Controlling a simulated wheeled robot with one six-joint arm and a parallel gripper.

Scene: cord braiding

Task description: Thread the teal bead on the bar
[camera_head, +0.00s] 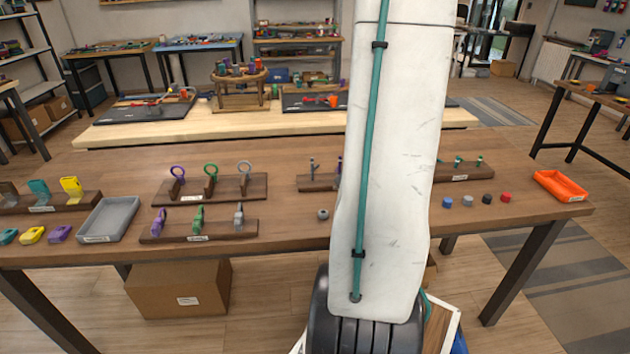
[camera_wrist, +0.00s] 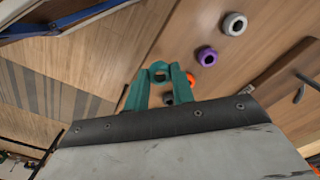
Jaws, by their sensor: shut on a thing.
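In the wrist view my gripper (camera_wrist: 159,80) has teal fingers, and a teal bead (camera_wrist: 159,68) with a dark hole sits between their tips. The bead is held above the table. A wooden base (camera_wrist: 268,78) with a thin grey bar (camera_wrist: 299,93) shows at the right, apart from the bead. In the head view a wooden rack with upright bars (camera_head: 315,184) stands left of my arm, partly hidden by it. My gripper and the held bead are hidden behind my arm there. Which bar is meant cannot be told.
Loose grey (camera_wrist: 235,24), purple (camera_wrist: 207,56) and orange (camera_wrist: 191,79) beads lie on the table near my gripper. Small pegs (camera_head: 467,201) and an orange tray (camera_head: 560,186) lie to the right. A ring rack (camera_head: 211,188) and grey tray (camera_head: 107,220) stand left.

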